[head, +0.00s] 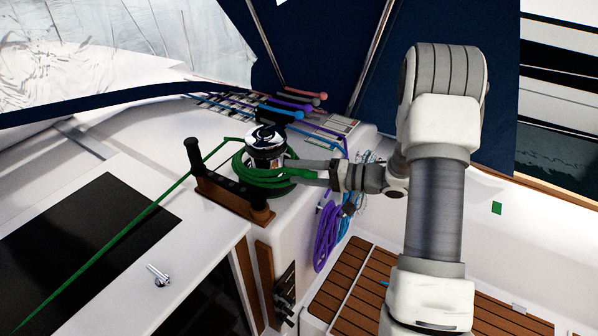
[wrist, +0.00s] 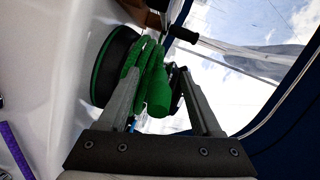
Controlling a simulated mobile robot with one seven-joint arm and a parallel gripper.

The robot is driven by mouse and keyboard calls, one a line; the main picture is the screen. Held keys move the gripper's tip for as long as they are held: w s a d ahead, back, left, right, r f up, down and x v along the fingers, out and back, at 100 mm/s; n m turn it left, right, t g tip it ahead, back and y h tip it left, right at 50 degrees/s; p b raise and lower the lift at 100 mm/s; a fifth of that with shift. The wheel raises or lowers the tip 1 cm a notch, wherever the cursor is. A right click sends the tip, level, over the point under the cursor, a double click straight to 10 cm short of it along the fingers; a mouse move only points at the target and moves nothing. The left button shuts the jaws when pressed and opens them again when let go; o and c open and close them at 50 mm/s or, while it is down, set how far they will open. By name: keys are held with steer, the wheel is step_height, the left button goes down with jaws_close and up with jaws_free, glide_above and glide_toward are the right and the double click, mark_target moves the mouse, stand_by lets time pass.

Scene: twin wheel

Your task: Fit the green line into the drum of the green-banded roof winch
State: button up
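The roof winch (head: 266,138) stands on the white cabin roof, with a dark, shiny top. The green line (head: 262,176) lies in several thick turns around its drum, and a straight length runs off to the lower left. My gripper (head: 297,172) reaches in from the right, its fingers apart at the drum's side. In the wrist view, the fingers (wrist: 163,68) stand on either side of green strands and a thick green end (wrist: 158,97). A gap shows beside the right finger; contact at the left finger is unclear. A dark disc with a green rim (wrist: 113,68) shows at left.
A brown bar with a black grip (head: 193,152) lies close in front of the winch. Coloured clutch levers (head: 300,100) stand behind it. Purple coiled line (head: 327,236) hangs below right. A small metal fitting (head: 158,274) lies on the roof at lower left.

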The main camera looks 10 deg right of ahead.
steer(key=b+v, duration=0.2)
steer(key=v, duration=1.5)
steer(key=shift+d, duration=0.15)
steer(key=shift+s, duration=0.15)
